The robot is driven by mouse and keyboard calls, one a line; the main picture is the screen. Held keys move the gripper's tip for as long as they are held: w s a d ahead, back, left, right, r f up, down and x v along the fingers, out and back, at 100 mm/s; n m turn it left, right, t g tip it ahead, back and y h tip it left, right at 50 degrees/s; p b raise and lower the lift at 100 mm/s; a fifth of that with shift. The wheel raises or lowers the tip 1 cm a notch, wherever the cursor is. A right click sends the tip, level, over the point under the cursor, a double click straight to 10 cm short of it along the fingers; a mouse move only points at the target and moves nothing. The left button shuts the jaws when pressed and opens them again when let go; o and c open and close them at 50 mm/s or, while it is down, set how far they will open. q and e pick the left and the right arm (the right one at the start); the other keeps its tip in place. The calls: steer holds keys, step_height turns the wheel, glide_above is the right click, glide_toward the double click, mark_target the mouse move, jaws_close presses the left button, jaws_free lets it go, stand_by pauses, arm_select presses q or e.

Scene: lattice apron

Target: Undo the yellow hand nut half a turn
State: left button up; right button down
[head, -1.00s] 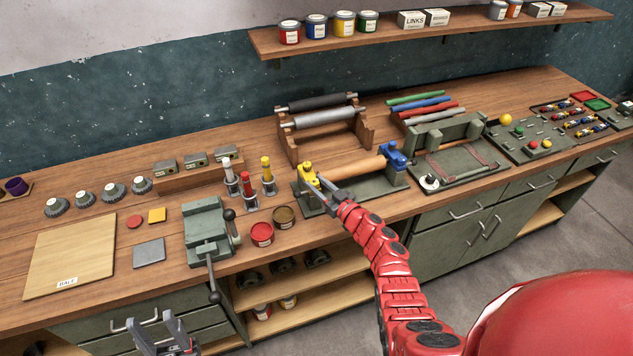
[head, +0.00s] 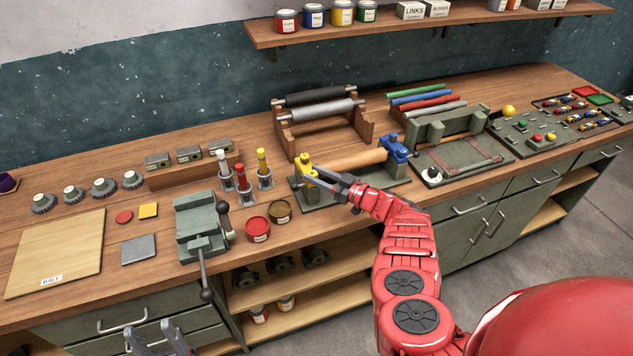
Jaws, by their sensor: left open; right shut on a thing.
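The yellow hand nut (head: 306,162) is on the left post of a roller stand (head: 352,186) on the bench. A wooden roller (head: 352,161) runs from it to a blue hand nut (head: 396,148) on the right post. My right gripper (head: 313,173) comes in from the right and is shut on the yellow nut, its fingers partly hiding the nut's lower part. My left gripper (head: 152,340) is open and empty at the bottom left, in front of the drawers and apart from the bench top.
Left of the stand are tubes in holders (head: 245,178), a red tin (head: 258,229), a brown tin (head: 279,211) and a green vise (head: 200,232). A rack with dark and metal rollers (head: 325,112) stands behind. A green press (head: 455,155) stands to the right.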

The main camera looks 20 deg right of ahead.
steer(key=shift+w+d+f+n+g+y+b, duration=0.15)
steer(key=shift+n+g+y+b, duration=0.65)
steer(key=shift+b, duration=3.25)
steer(key=shift+s+f+n+g+y+b, duration=0.15)
steer(key=shift+n+g+y+b, duration=0.6)
steer(key=shift+b, duration=3.3)
steer(key=shift+w+d+f+n+g+y+b, duration=0.2)
steer(key=shift+n+g+y+b, duration=0.55)
steer(key=shift+b, duration=3.3)
steer(key=shift+a+r+g+b, duration=0.15)
steer(key=shift+r+g+b, duration=0.15)
steer(key=shift+b, duration=0.6)
steer(key=shift+c, duration=2.2)
jaws_free()
steer(key=shift+r, duration=0.1)
